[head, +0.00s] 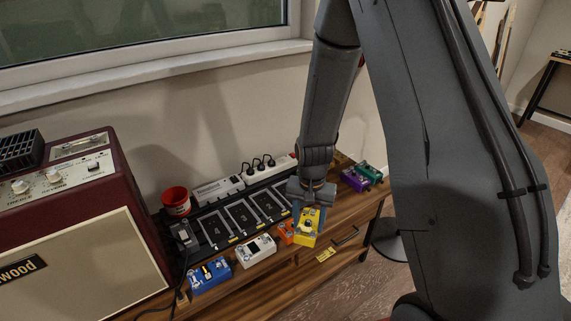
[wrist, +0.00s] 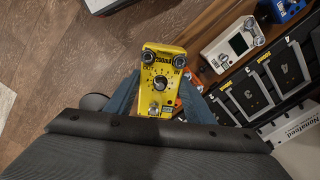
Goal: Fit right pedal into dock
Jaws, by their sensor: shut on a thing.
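My gripper (head: 306,190) is shut on a yellow pedal (head: 307,229) and holds it at the front right of the dock. In the wrist view the yellow pedal (wrist: 160,78), with knobs and a dial on its face, sits between the fingers of my gripper (wrist: 160,103). The black dock (head: 228,243) lies on the wooden bench with numbered slots; 4, 3 and 2 show empty. Its right end is hidden behind my gripper and the yellow pedal. In the wrist view part of the dock (wrist: 271,73) shows at the right.
A blue pedal (head: 210,275), a white pedal (head: 256,250) and an orange pedal (head: 284,233) stand in front of the dock. Purple (head: 354,180) and green (head: 370,174) pedals stand at the right. A red cup (head: 176,202), power strip (head: 267,170) and amplifier (head: 80,225) border the dock.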

